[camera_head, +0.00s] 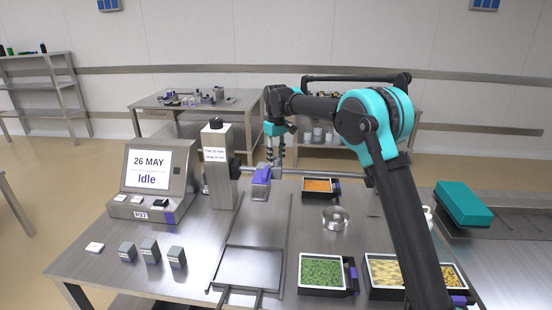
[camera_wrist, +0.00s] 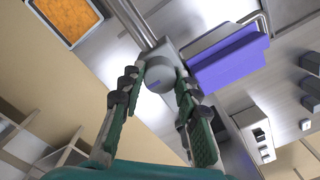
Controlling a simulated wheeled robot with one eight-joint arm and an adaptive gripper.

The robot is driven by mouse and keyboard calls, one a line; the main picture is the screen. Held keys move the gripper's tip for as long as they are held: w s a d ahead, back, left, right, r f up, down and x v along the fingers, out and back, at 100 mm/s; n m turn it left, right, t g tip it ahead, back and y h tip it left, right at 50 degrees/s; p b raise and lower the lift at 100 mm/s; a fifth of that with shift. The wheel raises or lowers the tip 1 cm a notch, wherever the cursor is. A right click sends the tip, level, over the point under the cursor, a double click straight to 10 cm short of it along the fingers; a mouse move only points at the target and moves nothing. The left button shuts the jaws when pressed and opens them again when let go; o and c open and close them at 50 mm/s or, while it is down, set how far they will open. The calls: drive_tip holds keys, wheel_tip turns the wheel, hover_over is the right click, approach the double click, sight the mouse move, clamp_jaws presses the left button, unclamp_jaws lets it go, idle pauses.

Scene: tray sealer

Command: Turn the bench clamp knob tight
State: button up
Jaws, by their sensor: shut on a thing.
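My gripper (camera_head: 276,152) points down behind the rail at the machine post. In the wrist view its two dark green fingers (camera_wrist: 162,82) are shut on the grey rounded bench clamp knob (camera_wrist: 158,73), one finger on each side. The knob sits beside the purple block (camera_wrist: 230,62), next to the metal rails. In the head view the purple block (camera_head: 262,173) stands on the rail just in front of my gripper. The knob is mostly hidden there by the block and fingers.
A screen reading "26 MAY Idle" (camera_head: 149,167) and a grey post (camera_head: 217,165) stand left. Trays of orange (camera_head: 335,189), green (camera_head: 344,268) and pale food, plus a metal bowl (camera_head: 336,218), lie right. Several small grey blocks (camera_head: 150,250) stand front left. The middle plate is bare.

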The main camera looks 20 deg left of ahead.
sight(276, 159)
drive_tip(key=o, duration=0.9)
drive_tip(key=shift+r, duration=0.15)
wheel_tip(276, 159, up, 12)
